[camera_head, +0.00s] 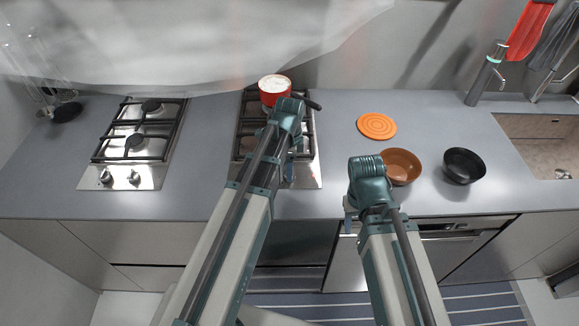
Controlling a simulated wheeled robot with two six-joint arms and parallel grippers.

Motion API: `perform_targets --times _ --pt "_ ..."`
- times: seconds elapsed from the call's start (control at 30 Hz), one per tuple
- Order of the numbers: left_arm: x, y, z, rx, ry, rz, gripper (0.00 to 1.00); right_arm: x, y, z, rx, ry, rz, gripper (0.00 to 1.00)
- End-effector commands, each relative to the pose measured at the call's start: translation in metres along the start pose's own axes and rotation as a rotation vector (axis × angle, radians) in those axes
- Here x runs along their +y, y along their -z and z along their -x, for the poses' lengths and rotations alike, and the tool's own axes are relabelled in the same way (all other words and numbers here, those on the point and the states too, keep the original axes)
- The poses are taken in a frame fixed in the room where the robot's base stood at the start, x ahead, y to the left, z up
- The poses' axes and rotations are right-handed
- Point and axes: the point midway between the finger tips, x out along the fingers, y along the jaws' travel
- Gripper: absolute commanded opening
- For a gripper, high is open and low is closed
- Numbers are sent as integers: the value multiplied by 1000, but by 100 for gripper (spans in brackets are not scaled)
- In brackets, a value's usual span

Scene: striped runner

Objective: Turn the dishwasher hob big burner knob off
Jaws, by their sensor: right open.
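Two steel hobs are set in the grey counter. The left hob (121,183) shows two knobs at its front edge, a left knob (105,177) and a right knob (134,177). The right hob (307,180) carries a red pot (275,97) at the back; its knobs are largely hidden by my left arm. My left gripper (289,172) hangs over the front of this hob, and its fingers are too small to read. My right gripper (348,222) is at the counter's front edge, open, mostly hidden behind its wrist. I cannot tell which knob is the big burner's.
An orange trivet (377,126), a brown bowl (402,166) and a black bowl (464,165) stand right of the right hob. A sink (548,150) is at the far right. The counter between the hobs is clear. An appliance front with a handle (447,239) is below the counter.

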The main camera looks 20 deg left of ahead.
Motion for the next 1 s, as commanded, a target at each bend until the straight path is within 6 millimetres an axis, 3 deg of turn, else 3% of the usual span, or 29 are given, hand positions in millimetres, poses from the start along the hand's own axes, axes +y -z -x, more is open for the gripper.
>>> perform_targets --times 0.57,1.0 --pt "0 0 10 0 0 1 75 1 -1 10 0 0 0 50" --pt "0 0 69 0 0 1 75 6 -4 68 0 0 2 50"
